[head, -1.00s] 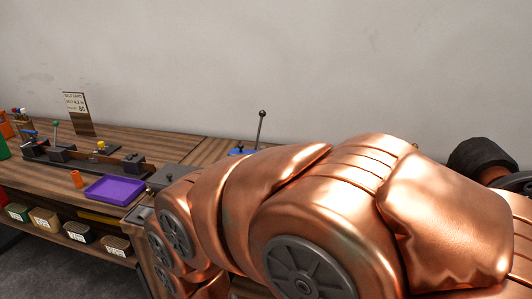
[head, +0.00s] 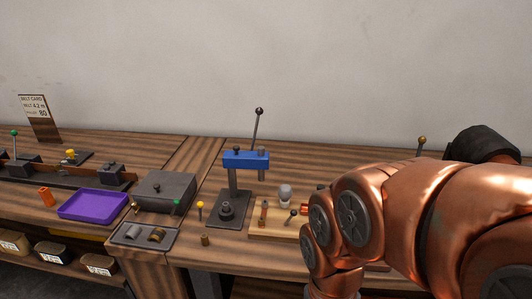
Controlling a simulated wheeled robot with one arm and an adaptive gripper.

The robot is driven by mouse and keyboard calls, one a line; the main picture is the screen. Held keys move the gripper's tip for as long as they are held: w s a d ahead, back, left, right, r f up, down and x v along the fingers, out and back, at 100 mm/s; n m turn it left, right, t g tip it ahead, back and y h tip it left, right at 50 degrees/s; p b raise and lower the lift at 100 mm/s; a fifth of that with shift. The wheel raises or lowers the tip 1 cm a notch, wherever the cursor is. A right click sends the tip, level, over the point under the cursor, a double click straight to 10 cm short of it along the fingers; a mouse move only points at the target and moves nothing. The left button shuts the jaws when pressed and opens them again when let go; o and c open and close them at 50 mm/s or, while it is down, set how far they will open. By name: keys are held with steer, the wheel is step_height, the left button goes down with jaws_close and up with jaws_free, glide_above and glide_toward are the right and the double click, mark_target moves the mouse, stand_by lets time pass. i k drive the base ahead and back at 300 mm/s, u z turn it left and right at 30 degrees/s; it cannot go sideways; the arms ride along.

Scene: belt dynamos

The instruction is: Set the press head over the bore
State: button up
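The press stands on the bench in the middle of the view. Its blue press head (head: 240,161) sits at the top of a dark upright column (head: 233,182). A tall lever with a black ball (head: 258,112) rises from the head. A grey cylinder (head: 262,166) shows at the head's right end. On the dark base plate (head: 240,220) stands a round dark stepped part (head: 226,210); I cannot make out a bore in it. My copper arm fills the right side and runs down past the lower edge, so my gripper is out of view.
Left of the press are a grey box (head: 165,188), a grey tray (head: 128,234) with small cylinders and a purple tray (head: 92,204). Right of it, a wooden board (head: 265,231) holds small tools, partly behind my arm. A small brass piece (head: 205,240) lies in front.

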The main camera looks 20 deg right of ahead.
mark_target(235, 158)
steer(key=u, duration=2.25)
steer(key=k, duration=0.8)
steer(key=z, duration=0.6)
steer(key=i, duration=0.5)
steer(key=z, duration=0.05)
